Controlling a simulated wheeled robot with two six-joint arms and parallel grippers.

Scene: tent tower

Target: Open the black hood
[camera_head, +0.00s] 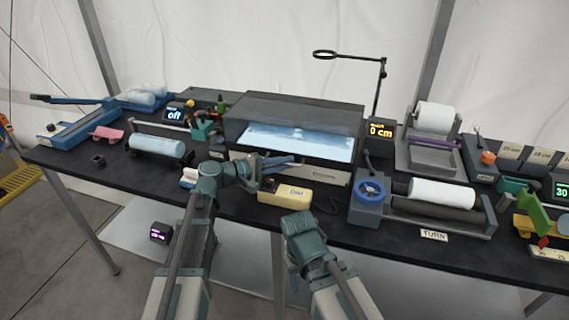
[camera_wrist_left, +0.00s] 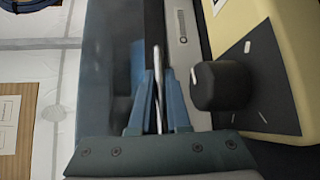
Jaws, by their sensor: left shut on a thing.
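The black hood (camera_head: 300,107) stands at the back middle of the table, a dark box with a smoky panel and a bright, lit inside below it. My left gripper (camera_head: 283,162) is at the hood's lower front edge. In the left wrist view its blue fingers (camera_wrist_left: 157,100) are shut on a thin grey handle bar (camera_wrist_left: 157,60) in front of the hood's dark face. From the head view I cannot tell how far the hood is raised.
A cream box (camera_head: 285,193) with a dark knob (camera_wrist_left: 220,85) stands close to the left gripper. A roller unit with a blue handwheel (camera_head: 369,189) stands to the right. A lamp arm (camera_head: 382,85) rises behind.

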